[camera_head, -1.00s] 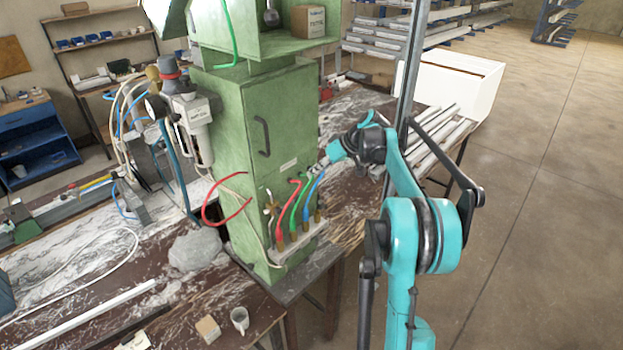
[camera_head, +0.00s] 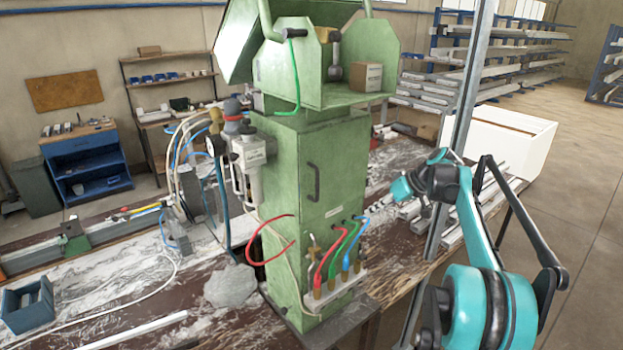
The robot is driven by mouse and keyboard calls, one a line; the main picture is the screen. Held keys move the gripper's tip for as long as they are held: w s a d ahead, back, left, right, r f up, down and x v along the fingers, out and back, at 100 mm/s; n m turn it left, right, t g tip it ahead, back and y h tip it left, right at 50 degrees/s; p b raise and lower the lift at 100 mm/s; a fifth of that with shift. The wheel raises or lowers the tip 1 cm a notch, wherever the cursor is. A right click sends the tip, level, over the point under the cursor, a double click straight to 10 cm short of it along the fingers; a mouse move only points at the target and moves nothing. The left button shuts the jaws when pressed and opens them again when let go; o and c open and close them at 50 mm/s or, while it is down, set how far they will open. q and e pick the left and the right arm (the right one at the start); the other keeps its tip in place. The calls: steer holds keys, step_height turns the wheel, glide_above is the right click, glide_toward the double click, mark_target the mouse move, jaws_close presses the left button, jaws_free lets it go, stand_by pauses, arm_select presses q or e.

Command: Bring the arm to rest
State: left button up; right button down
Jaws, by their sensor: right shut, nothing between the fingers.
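My right arm, teal and black, comes up from the lower right. Its gripper (camera_head: 376,205) points left, beside the right edge of the green cabinet (camera_head: 333,160) and just right of the coloured tubes. The fingers are small in the picture and appear shut with nothing held. I cannot tell how far in front of or behind the cabinet edge the fingertips are. My left gripper is not in view.
Red, green and blue tubes (camera_head: 335,255) run from the cabinet to its front fittings. A grey upright post (camera_head: 468,100) stands behind my arm. Metal profiles (camera_head: 490,205) and a white crate (camera_head: 528,150) lie to the right. Floor at the far right is clear.

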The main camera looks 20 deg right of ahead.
steer(key=s+a+f+m+h+b, duration=0.1)
steer(key=s+a+f+b, duration=0.5)
steer(key=a, duration=0.3)
steer(key=s+a+f+h+b, duration=0.2)
steer(key=s+a+f+b, duration=0.3)
steer(key=a+f+b, duration=0.25)
steer(key=s+a+f+b, duration=0.3)
steer(key=s+f, duration=0.3)
steer(key=f, duration=0.2)
steer(key=s+a+f+m+h+b, duration=0.1)
steer(key=s+a+f+b, duration=0.2)
steer(key=s+f+b, duration=0.2)
steer(key=s+a+f+t+h+b, duration=0.1)
steer(key=s+a+f+b, duration=0.2)
steer(key=s+f, duration=0.5)
step_height(320, 180, down, 4)
steer(key=shift+a+f+b, duration=0.1)
steer(key=shift+a+b, duration=0.25)
steer(key=shift+b, duration=0.55)
steer(key=shift+s, duration=0.1)
